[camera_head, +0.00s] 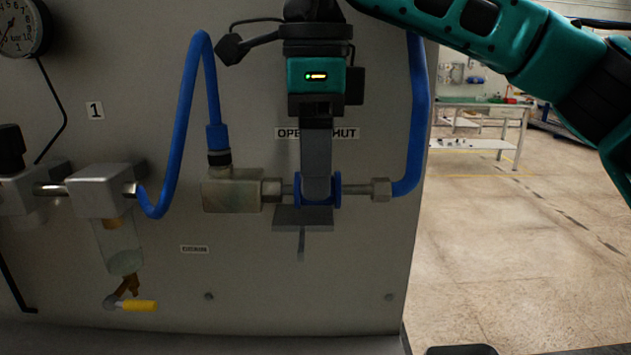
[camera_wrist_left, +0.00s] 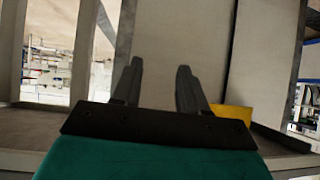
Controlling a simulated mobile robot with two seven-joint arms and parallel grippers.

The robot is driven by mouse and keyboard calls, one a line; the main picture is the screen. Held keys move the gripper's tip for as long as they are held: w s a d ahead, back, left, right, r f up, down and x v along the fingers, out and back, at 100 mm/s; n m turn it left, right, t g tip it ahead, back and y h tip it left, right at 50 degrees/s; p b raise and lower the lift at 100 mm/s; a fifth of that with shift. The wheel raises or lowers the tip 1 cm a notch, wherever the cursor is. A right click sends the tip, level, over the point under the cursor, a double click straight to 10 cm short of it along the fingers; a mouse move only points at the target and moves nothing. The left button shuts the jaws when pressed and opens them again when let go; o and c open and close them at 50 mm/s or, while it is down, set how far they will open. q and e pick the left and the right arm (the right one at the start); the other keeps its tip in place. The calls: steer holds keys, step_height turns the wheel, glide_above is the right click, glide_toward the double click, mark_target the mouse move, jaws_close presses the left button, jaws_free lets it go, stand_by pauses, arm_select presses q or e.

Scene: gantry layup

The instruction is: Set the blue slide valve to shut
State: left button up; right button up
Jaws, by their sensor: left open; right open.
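The blue slide valve (camera_head: 336,190) sits on a horizontal metal pipe on the grey panel, under a label (camera_head: 349,133) reading "OPE…HUT", partly covered by my right gripper. My right gripper (camera_head: 317,200) comes down from above in front of the valve. Its finger overlaps the middle of the blue sleeve, whose blue edges show on both sides. Whether it touches the sleeve I cannot tell. My left gripper (camera_wrist_left: 158,85) shows in the left wrist view with its two fingers apart and nothing between them. It is away from the valve, which is not in that view.
A brass-grey fitting (camera_head: 232,190) joins the pipe left of the valve, with a blue hose (camera_head: 187,90) rising from it. A filter bowl (camera_head: 119,248) with a yellow-handled drain (camera_head: 139,305) hangs lower left. A gauge (camera_head: 20,28) is top left. Open floor lies right of the panel.

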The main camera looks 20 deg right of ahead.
steer(key=shift+f, duration=0.95)
jaws_close()
